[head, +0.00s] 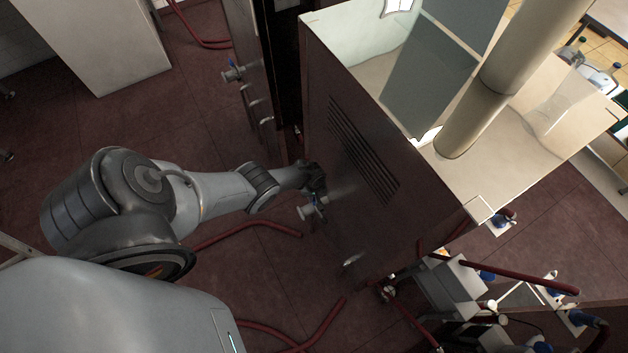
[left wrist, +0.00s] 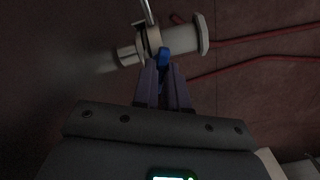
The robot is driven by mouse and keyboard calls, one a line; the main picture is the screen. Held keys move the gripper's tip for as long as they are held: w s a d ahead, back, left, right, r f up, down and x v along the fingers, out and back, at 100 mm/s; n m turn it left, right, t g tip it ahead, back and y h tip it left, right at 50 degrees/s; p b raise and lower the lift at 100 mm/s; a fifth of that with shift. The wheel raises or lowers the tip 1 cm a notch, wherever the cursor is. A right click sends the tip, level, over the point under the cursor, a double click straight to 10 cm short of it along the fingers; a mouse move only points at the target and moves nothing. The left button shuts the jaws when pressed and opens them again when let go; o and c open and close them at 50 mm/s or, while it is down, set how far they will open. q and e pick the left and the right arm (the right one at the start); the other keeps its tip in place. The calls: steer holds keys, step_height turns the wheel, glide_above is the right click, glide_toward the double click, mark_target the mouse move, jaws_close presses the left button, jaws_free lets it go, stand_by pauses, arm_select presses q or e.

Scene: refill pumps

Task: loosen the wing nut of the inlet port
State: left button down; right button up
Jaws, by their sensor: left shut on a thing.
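The inlet port (head: 306,212) is a short pale flanged pipe stub sticking out of the side of the dark pump cabinet (head: 375,225). It also shows in the left wrist view (left wrist: 201,35), with a clamp (left wrist: 153,40) around it and a metal rod rising from the clamp. A small blue wing nut (left wrist: 164,55) sits on the near side of the clamp. My left gripper (left wrist: 163,66) is shut on this wing nut, its tips just below the pipe; the fingers partly hide the nut. In the head view my left gripper (head: 318,190) is small and dark against the cabinet.
Red hoses (head: 270,226) lie on the dark red floor beside and below the port. Another port with a blue part (head: 232,72) is on the neighbouring cabinet. Floor left of the cabinet is mostly clear.

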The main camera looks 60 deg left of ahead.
arm_select(q)
steer(key=n, duration=0.3)
steer(key=shift+n, duration=1)
steer(key=c, duration=1.2)
jaws_free()
steer(key=shift+o, duration=0.2)
steer(key=shift+r, duration=0.1)
